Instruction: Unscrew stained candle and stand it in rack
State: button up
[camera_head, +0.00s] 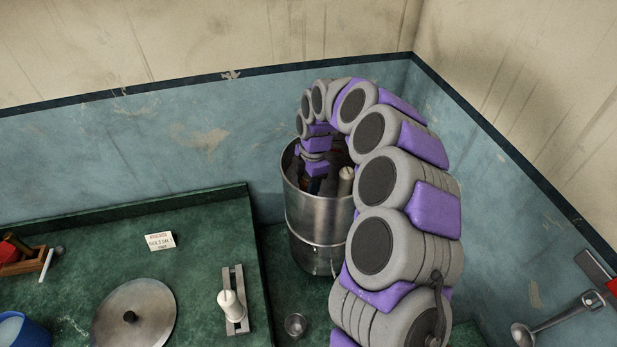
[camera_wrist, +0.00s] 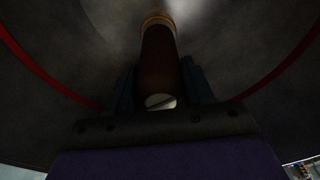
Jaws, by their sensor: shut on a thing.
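My gripper (camera_head: 315,184) reaches down inside the open metal drum (camera_head: 312,211). The wrist view shows my gripper (camera_wrist: 160,86) shut on a dark brown, stained candle (camera_wrist: 160,60), with one finger on each side. Its far end meets a brass-coloured ring (camera_wrist: 157,20), and a pale round end faces the camera. I cannot tell how firmly it sits in the ring. In the head view it is mostly hidden by the drum and gripper. A white candle (camera_head: 346,176) also stands in the drum. A small grey rack (camera_head: 239,277) on the green counter holds another white candle (camera_head: 229,302).
A round metal lid (camera_head: 140,308), a small sign (camera_head: 159,241), a blue cup (camera_head: 20,330) and a wooden box (camera_head: 28,262) are on the counter. A small metal cup (camera_head: 295,324) is near the drum. A ladle (camera_head: 545,325) hangs at right.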

jog(key=shift+n, duration=0.4)
jog(key=shift+r+n+p, duration=0.15)
jog(key=shift+n+p, duration=0.35)
jog(key=shift+p, duration=0.05)
jog(key=shift+w+n+p, duration=0.1)
jog(key=shift+n+p, duration=0.3)
jog(key=shift+n, duration=1.5)
